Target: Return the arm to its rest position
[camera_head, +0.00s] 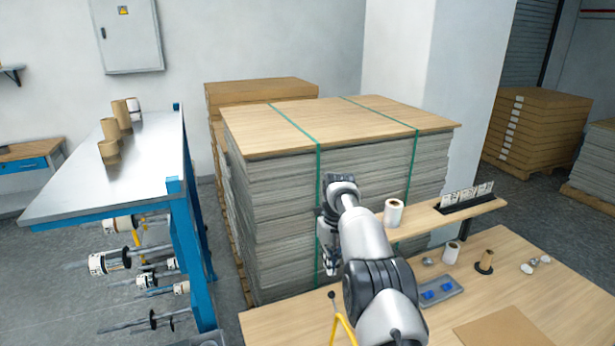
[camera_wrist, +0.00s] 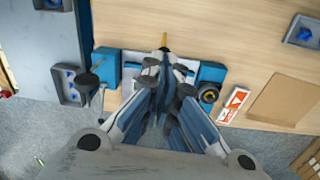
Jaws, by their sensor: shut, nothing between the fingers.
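My arm (camera_head: 368,245) rises over the wooden table at the lower right in the head view. My gripper (camera_head: 330,268) hangs down at the arm's left side, in front of the board stack. In the wrist view my gripper (camera_wrist: 163,70) is shut and its fingers come together with nothing seen between them. Below the fingers is a blue and grey device (camera_wrist: 210,72) at the table edge, partly hidden by them.
The wooden table (camera_head: 480,315) holds a white roll (camera_head: 451,253), a dark spool (camera_head: 485,262) and a grey tray (camera_head: 440,292). Another white roll (camera_head: 393,213) stands on a raised shelf (camera_head: 425,222). A strapped board stack (camera_head: 270,200) stands behind. A blue-framed rack (camera_head: 185,235) is left, with floor between.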

